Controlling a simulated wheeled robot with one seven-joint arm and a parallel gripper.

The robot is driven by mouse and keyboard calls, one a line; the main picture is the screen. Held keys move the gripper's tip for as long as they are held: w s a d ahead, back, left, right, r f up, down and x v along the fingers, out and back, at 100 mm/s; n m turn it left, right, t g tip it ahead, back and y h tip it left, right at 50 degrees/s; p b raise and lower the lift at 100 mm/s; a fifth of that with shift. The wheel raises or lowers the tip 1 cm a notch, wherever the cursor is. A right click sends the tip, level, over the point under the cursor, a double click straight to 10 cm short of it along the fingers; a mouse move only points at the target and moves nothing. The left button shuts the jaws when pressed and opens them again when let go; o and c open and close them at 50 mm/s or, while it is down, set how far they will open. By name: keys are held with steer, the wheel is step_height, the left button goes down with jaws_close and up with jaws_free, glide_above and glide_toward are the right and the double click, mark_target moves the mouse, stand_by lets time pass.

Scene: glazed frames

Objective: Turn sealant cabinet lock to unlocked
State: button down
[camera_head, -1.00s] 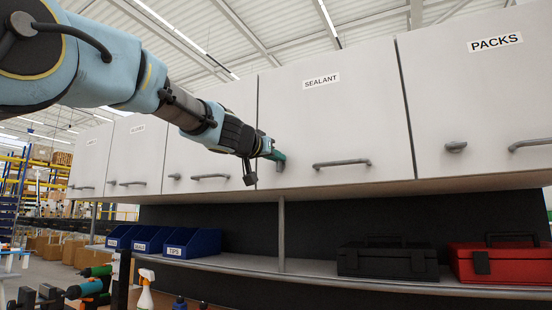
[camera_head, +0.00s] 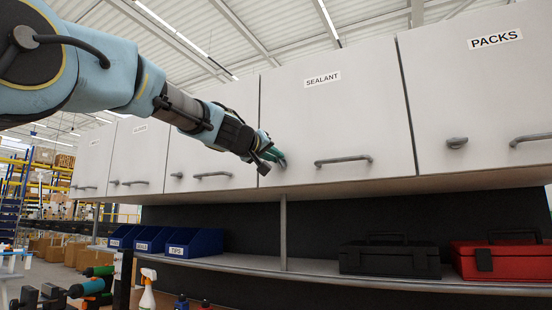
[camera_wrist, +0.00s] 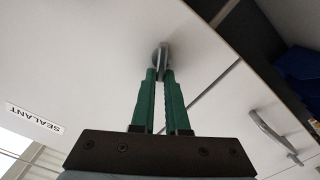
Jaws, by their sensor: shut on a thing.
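The white sealant cabinet door (camera_head: 340,120) is shut, with its SEALANT label (camera_head: 323,79) near the top. The label also shows in the wrist view (camera_wrist: 35,118). The lock knob (camera_wrist: 161,57) is a small grey metal piece on the door. My gripper (camera_wrist: 161,73) has its green fingers shut on the knob, with the grey piece between the tips. In the head view my gripper (camera_head: 277,155) is at the door's lower left, and it hides the lock there. The sealant door's bar handle (camera_head: 343,160) is to the right of it.
The PACKS door (camera_head: 480,100) to the right has its own grey knob (camera_head: 457,142) and handle. Below the cabinets, a shelf holds blue bins (camera_head: 194,243), a black case (camera_head: 390,257) and a red case (camera_head: 502,261).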

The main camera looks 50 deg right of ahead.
steer(key=n, duration=0.4)
steer(key=f+n, duration=0.1)
steer(key=n, duration=0.2)
steer(key=f+n+b, duration=0.1)
steer(key=n, duration=0.3)
steer(key=shift+w+n, duration=0.3)
steer(key=shift+w, duration=0.05)
stand_by(0.4)
